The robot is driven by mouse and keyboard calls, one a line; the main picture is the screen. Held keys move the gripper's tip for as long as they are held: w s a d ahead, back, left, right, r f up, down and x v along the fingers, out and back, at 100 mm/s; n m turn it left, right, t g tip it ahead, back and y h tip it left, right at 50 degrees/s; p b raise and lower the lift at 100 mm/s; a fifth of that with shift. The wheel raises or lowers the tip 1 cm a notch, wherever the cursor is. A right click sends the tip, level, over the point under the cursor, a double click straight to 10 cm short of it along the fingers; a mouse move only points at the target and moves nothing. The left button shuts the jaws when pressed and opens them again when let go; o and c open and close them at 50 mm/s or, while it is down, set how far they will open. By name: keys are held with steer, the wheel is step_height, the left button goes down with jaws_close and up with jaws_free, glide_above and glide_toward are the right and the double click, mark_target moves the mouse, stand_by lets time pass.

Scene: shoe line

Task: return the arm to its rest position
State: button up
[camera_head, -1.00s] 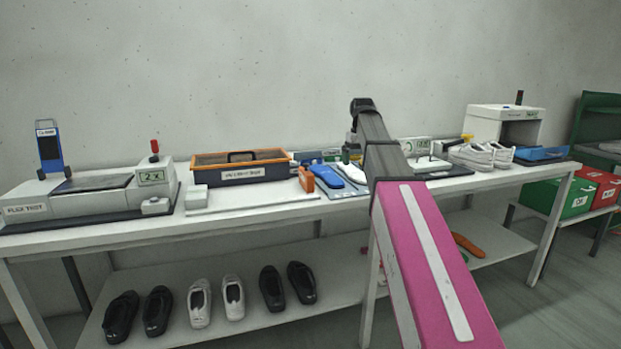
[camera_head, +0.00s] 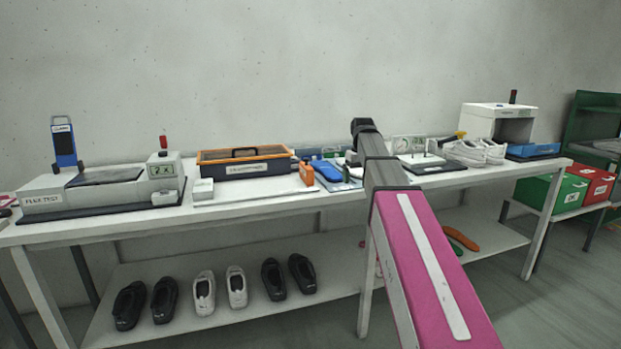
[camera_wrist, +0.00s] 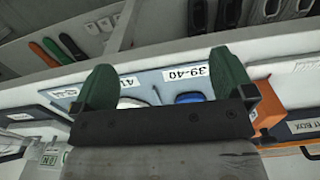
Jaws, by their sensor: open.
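My arm (camera_head: 430,262), with its pink and grey links, reaches up over the front edge of the long white table in the head view. My gripper is hidden there behind the arm. In the wrist view my gripper (camera_wrist: 166,85) has its two green fingers wide apart, with nothing held between them. Beyond the fingers lies a blue-grey mat (camera_wrist: 150,84) with labels "39-40" and "41-". A white item (camera_wrist: 132,103) and a blue item (camera_wrist: 190,98) on it are partly hidden by my gripper body.
The table (camera_head: 250,209) carries a flex test machine (camera_head: 95,190), an orange-rimmed box (camera_head: 243,162), white shoes (camera_head: 474,152) and a blue tray (camera_head: 532,150). Black and white shoes stand on the lower shelf (camera_head: 335,284). Green (camera_head: 550,192) and red (camera_head: 592,188) boxes sit at right.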

steer(key=s+f+m, duration=0.1)
steer(key=s+f, duration=0.7)
steer(key=f, duration=0.4)
steer(key=s+d+f+m, duration=0.1)
steer(key=s+f, duration=0.7)
steer(key=f, duration=0.4)
steer(key=s+f+m, duration=0.1)
steer(key=s+f, duration=0.7)
steer(key=f, duration=0.4)
steer(key=shift+d+f, duration=0.2)
steer(key=shift+f, duration=0.1)
